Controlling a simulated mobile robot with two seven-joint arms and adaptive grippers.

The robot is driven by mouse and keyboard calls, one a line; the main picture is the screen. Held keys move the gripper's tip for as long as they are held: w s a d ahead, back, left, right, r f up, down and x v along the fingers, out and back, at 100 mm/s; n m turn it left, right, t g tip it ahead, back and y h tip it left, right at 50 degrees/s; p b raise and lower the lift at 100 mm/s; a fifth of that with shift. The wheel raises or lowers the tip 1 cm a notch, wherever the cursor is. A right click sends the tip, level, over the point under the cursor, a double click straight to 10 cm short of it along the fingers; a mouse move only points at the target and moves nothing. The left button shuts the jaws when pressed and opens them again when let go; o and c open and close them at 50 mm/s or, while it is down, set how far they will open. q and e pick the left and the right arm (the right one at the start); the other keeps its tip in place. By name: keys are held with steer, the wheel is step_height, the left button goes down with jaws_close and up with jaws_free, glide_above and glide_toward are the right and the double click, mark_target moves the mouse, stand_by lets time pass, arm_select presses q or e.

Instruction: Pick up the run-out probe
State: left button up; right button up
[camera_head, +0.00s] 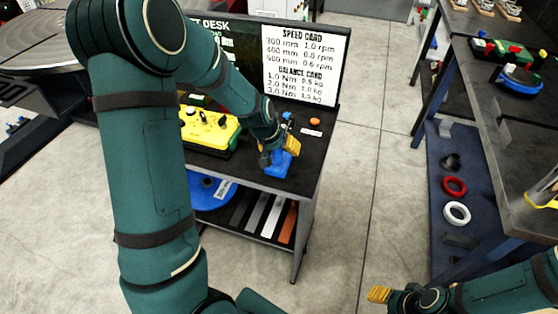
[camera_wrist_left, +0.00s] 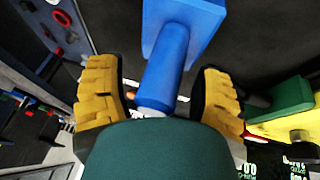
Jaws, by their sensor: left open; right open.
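A blue piece, which looks like the run-out probe (camera_head: 277,165), is on the dark desk top near its front right edge. In the left wrist view the blue probe (camera_wrist_left: 164,65) has a square block and a round stem with a pale end. My left gripper (camera_head: 281,146) is open at the probe; it also shows in the left wrist view (camera_wrist_left: 160,98). Its two yellow pads stand on either side of the stem, with gaps visible. The gripper hides part of the probe in the head view. My right gripper (camera_head: 380,294) is open and empty, low at the right.
A yellow control box (camera_head: 208,130) sits on the desk left of the probe. A sign panel (camera_head: 303,62) stands behind. A blue disc (camera_head: 212,190) and several bars are on the shelf below. A workbench (camera_head: 520,140) stands right, with clear floor between.

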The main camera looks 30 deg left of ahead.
arm_select(q)
jaws_close()
steer(key=shift+r, duration=0.1)
stand_by(0.4)
